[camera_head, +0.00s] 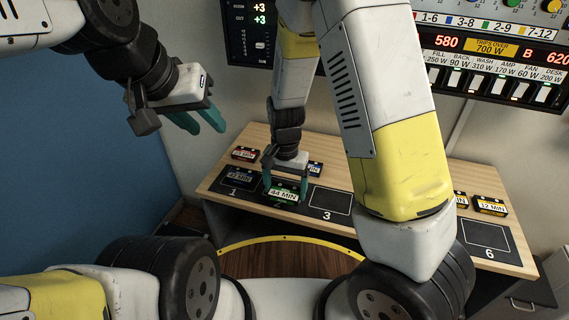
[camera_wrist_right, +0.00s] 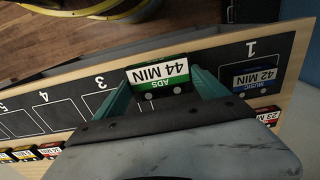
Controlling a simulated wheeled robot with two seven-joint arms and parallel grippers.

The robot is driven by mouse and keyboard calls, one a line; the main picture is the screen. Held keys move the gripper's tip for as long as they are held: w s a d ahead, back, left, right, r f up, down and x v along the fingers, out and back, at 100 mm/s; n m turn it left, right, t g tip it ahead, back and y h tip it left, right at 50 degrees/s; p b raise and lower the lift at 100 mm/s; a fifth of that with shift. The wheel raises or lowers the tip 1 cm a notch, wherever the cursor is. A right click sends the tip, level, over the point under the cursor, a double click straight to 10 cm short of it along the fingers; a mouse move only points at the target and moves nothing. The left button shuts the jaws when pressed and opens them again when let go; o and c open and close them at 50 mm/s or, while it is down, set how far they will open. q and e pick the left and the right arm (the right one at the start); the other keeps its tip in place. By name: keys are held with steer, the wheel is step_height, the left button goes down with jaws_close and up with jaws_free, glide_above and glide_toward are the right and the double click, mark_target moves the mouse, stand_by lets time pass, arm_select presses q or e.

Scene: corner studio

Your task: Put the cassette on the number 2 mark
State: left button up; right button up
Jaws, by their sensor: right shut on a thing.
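A black cassette with a green band, labelled "ADS 44 MIN" (camera_head: 284,193), is between the teal fingers of my right gripper (camera_head: 286,184). In the right wrist view the cassette (camera_wrist_right: 160,74) is gripped by both fingers (camera_wrist_right: 162,86). It is at the black strip between the marks 1 (camera_head: 234,190) and 3 (camera_head: 327,215), where it covers the mark there. I cannot tell whether it touches the board. My left gripper (camera_head: 198,120) is open and empty, raised at the upper left, away from the table.
A blue "42 MIN" cassette (camera_head: 238,176) lies on mark 1. A row of other cassettes, including a red one (camera_head: 245,154) and a yellow one (camera_head: 489,205), lies along the back of the wooden table (camera_head: 330,168). Mark 6 (camera_head: 487,235) is bare. A control panel (camera_head: 490,50) hangs behind.

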steer(key=w, duration=0.6)
steer(key=shift+w+f, duration=0.25)
steer(key=shift+f, duration=0.1)
steer(key=shift+w+f, duration=0.15)
steer(key=shift+f, duration=0.75)
steer(key=shift+w+f, duration=0.15)
steer(key=shift+f, duration=0.7)
steer(key=shift+f, duration=0.15)
steer(key=o, duration=1.3)
steer(key=s+d+r+y, duration=0.1)
steer(key=s+d+r, duration=0.15)
steer(key=r, duration=1.65)
steer(key=s+d+r+n+t, duration=0.1)
steer(key=s+d+r+t, duration=0.1)
steer(key=s+d+r, duration=0.2)
steer(key=s+d+r+n+t, duration=0.1)
steer(key=s+d+r+t, duration=0.1)
steer(key=s+r, duration=0.3)
steer(key=s+d+r+n+t+y, duration=0.1)
steer(key=s+d+r+n+t, duration=0.1)
steer(key=s+d+r, duration=0.3)
steer(key=shift+s+d+r, duration=0.15)
steer(key=shift+s+d, duration=0.05)
steer(key=shift+s, duration=0.6)
steer(key=shift+s+d+r, duration=0.15)
steer(key=shift+s, duration=0.65)
